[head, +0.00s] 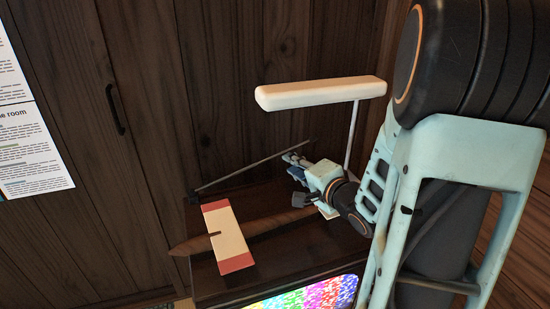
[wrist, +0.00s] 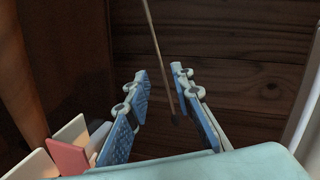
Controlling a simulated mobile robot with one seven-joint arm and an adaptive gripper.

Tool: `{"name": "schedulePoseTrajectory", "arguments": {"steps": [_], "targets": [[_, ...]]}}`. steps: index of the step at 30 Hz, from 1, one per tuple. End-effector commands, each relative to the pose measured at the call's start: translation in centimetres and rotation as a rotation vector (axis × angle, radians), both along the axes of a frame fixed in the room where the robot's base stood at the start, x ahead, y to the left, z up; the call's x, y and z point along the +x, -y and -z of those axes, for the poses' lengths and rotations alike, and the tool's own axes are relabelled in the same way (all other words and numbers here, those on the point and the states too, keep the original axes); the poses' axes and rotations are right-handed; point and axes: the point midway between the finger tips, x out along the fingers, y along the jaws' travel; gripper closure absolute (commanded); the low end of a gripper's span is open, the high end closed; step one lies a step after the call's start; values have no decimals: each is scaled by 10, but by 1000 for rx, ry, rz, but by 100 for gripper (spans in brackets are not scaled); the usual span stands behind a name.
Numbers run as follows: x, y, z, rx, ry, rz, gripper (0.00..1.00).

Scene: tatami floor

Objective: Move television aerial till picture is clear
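The television (head: 300,294) shows multicoloured speckle on the part of its screen in view at the bottom of the head view; the rest is cut off. The aerial (head: 250,168) is a thin grey rod slanting up to the right from the dark top surface. My gripper (head: 291,164) is close to the rod's upper part. In the wrist view, my gripper (wrist: 163,80) is open with its blue-padded fingers apart. The aerial (wrist: 159,50) runs between or just beyond them, nearer the right finger. I cannot tell whether it touches.
A brown pointed wooden object (head: 190,246) and a cream block with red ends (head: 227,236) lie on the dark top. A cream bar (head: 320,93) on a thin white post stands behind my gripper. Dark wooden panels rise behind; a printed sheet (head: 30,150) hangs left.

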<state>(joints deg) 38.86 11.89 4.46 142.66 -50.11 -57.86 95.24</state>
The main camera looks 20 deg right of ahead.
Motion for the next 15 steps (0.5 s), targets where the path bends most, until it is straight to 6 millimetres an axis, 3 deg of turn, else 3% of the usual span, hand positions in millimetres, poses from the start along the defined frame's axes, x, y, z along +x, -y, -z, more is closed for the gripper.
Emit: {"name": "schedulePoseTrajectory", "arguments": {"steps": [15], "targets": [[84, -11, 23, -2, -2, 0, 78]]}}
